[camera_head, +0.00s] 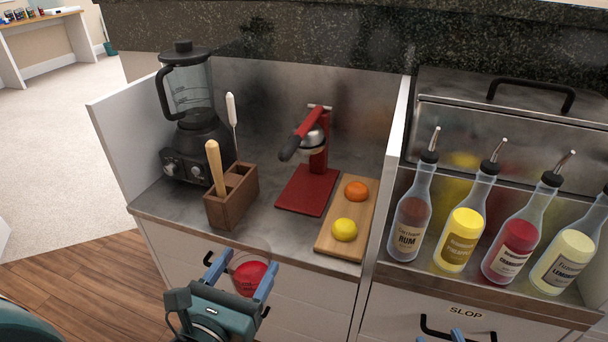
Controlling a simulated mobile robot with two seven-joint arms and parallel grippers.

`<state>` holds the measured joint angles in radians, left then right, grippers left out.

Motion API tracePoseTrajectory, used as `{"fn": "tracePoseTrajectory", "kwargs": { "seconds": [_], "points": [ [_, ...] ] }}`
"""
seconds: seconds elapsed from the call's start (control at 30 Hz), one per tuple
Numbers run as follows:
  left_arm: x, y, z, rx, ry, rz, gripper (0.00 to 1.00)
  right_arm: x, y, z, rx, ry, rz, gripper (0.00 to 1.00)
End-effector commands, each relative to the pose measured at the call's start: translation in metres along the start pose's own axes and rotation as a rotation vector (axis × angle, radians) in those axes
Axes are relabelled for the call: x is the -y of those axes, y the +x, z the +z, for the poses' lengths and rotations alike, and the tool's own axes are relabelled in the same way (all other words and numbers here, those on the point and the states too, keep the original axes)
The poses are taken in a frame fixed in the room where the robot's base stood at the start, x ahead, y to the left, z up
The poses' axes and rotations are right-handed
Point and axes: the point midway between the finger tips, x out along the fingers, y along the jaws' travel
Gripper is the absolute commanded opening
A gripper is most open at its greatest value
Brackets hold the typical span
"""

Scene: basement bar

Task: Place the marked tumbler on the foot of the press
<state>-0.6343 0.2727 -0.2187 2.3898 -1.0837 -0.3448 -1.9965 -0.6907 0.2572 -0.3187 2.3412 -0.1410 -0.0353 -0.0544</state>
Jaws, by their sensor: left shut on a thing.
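The press (318,150) is a red hand juicer with a metal cup and a lever arm, at the back of the counter. Its foot (306,192) is a flat red plate, bare on top. My right gripper (440,337) shows only two blue fingertips at the bottom edge, spread apart with nothing seen between them.
A wooden caddy (232,200) with a muddler and a thin white-handled tool stands left of the foot. A blender (190,120) is behind it. A cutting board (336,238) with an orange and a lemon lies right of the foot. Several bottles (462,235) stand beyond a divider.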

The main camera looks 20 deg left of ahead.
Motion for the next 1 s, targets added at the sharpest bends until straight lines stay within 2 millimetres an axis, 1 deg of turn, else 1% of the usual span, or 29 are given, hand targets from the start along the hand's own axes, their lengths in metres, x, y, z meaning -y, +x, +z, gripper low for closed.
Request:
{"fn": "tracePoseTrajectory", "kwargs": {
  "seconds": [0.03, 0.27, 0.5, 0.67, 0.8, 0.9, 1.0],
  "points": [
    [0.0, 0.013, 0.008, 0.008, 0.001, -0.001, 0.28, -0.003, -0.001, -0.006, 0.032, 0.011, 0.004, 0.36],
    [0.0, 0.068, 0.006, 0.007, 0.001, 0.0, 0.28, -0.006, -0.004, -0.001, 0.148, 0.05, 0.007, 0.36],
    [0.0, 0.129, 0.003, 0.008, 0.0, -0.001, 0.28, -0.006, -0.005, 0.004, 0.176, 0.059, 0.005, 0.36],
    [0.0, 0.17, 0.002, 0.008, 0.0, 0.0, 0.28, -0.005, -0.003, 0.005, 0.145, 0.048, 0.006, 0.36],
    [0.0, 0.205, 0.001, 0.008, -0.001, -0.001, 0.28, -0.003, -0.001, 0.005, 0.083, 0.025, 0.005, 0.36],
    [0.001, 0.227, 0.0, 0.006, -0.001, 0.0, 0.28, -0.001, 0.0, 0.004, 0.031, 0.008, 0.002, 0.36],
    [0.001, 0.243, 0.0, 0.005, -0.001, -0.001, 0.28, 0.001, 0.0, 0.003, -0.013, -0.004, -0.002, 0.36]
  ]
}}
